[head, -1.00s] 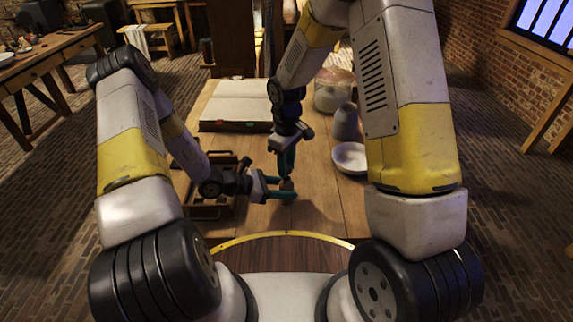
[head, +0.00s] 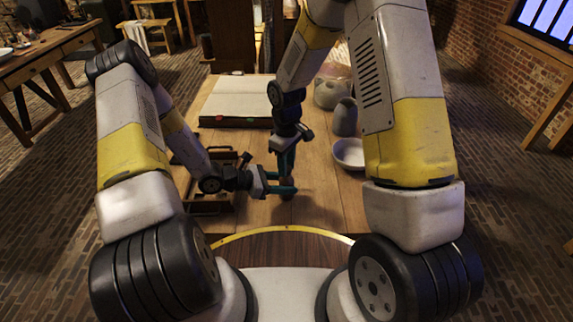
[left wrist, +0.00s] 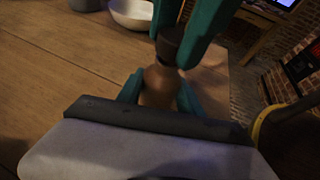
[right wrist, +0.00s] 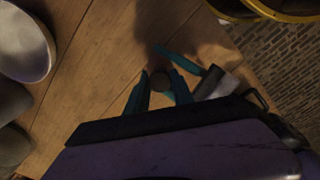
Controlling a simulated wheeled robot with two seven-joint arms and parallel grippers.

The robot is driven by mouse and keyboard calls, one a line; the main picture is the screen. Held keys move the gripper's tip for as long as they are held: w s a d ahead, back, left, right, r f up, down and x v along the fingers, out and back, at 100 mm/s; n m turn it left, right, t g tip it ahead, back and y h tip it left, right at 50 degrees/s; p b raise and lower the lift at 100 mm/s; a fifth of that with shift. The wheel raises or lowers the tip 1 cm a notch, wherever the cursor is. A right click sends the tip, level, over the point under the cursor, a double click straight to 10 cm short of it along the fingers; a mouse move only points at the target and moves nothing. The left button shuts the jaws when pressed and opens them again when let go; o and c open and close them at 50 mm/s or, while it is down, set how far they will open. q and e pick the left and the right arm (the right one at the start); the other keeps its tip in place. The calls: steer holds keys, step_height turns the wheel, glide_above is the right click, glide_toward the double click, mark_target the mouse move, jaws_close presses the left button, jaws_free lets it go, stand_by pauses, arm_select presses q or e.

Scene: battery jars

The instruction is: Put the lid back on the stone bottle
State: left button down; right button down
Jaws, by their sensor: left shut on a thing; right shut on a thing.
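The stone bottle (left wrist: 160,85) is brown and rounded, and my left gripper (head: 285,189) is shut around it, low over the near part of the table. A dark lid (left wrist: 168,42) sits at the bottle's mouth in the left wrist view. My right gripper (head: 287,175) points straight down and is shut on the lid, directly above the left fingers. In the right wrist view the lid's round top (right wrist: 160,80) shows between the right fingertips and covers the bottle. I cannot tell whether the lid is fully seated or slightly above the neck.
A white bowl (head: 348,153) and a grey jar (head: 345,118) stand to the right on the wooden table (head: 315,200). An open book (head: 238,98) lies at the back left. A dark wooden tray (head: 210,207) is beside my left gripper.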

steer(key=shift+f, duration=0.4)
steer(key=c, duration=1)
jaws_free()
step_height(320, 180, up, 12)
steer(key=shift+f, duration=0.1)
arm_select(q)
steer(key=c, duration=0.7)
jaws_free()
